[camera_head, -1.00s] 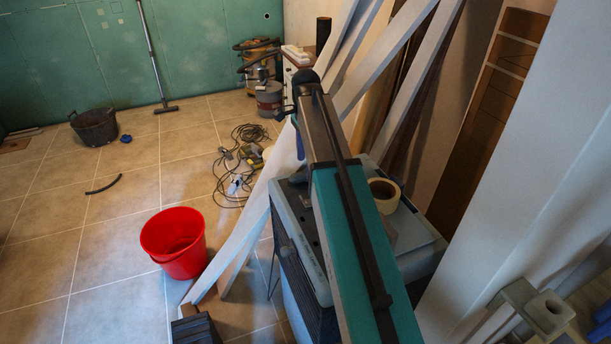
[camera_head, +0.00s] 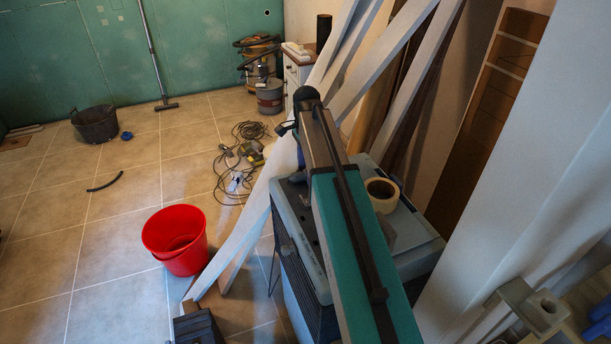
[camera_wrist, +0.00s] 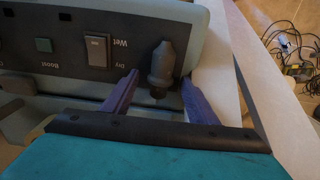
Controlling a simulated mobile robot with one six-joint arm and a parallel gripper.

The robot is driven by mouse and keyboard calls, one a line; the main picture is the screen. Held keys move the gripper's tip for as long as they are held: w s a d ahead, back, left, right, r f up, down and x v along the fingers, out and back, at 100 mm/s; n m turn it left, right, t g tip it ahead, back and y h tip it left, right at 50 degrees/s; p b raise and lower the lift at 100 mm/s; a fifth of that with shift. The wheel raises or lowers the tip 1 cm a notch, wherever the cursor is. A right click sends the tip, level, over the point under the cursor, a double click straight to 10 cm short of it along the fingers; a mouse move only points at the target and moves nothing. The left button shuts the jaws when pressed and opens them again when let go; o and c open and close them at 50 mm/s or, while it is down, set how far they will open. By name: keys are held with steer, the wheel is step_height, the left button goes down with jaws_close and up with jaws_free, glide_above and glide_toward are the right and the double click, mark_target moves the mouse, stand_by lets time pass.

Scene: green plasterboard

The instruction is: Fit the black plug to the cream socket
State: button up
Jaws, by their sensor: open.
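A dark grey, nearly black plug (camera_wrist: 162,66) with a tapered body shows in the wrist view, in front of the right end of a machine's control panel. My gripper (camera_wrist: 160,77) is open, with one purple finger on each side of the plug. Gaps show between the fingers and the plug, so it does not look gripped. In the head view my arm reaches over the machine and hides the plug and most of the gripper. A cream block with a round raised end (camera_head: 541,308), at the lower right of the head view, looks like the socket.
The grey machine (camera_head: 412,253) carries a cream tape roll (camera_head: 382,195). Long white boards (camera_head: 240,240) lean beside it. A red bucket (camera_head: 176,240) and tangled cables (camera_head: 228,180) are on the tiled floor. A white post (camera_head: 520,170) stands at right. Floor at left is mostly clear.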

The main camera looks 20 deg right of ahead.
steer(key=c, duration=1.2)
steer(key=shift+o, duration=0.2)
steer(key=shift+r, duration=0.2)
steer(key=shift+r+b, duration=0.7)
steer(key=shift+r, duration=0.65)
steer(key=shift+s+r, duration=0.15)
steer(key=shift+r, duration=0.05)
steer(key=s+a+b, duration=0.1)
steer(key=s+a, duration=0.1)
steer(key=s, duration=0.2)
steer(key=s+a+b, duration=0.1)
steer(key=s+a, duration=0.1)
steer(key=s, duration=0.2)
steer(key=s+a+r+b, duration=0.1)
steer(key=s+a, duration=0.1)
steer(key=s, duration=0.1)
steer(key=shift+s+a, duration=0.35)
steer(key=shift+s, duration=0.05)
steer(key=shift+s+a+r, duration=0.15)
steer(key=shift+s+a, duration=0.15)
steer(key=shift+s, duration=0.2)
steer(key=shift+s+a+r, duration=0.1)
steer(key=shift+s+a, duration=0.15)
steer(key=shift+s, duration=0.2)
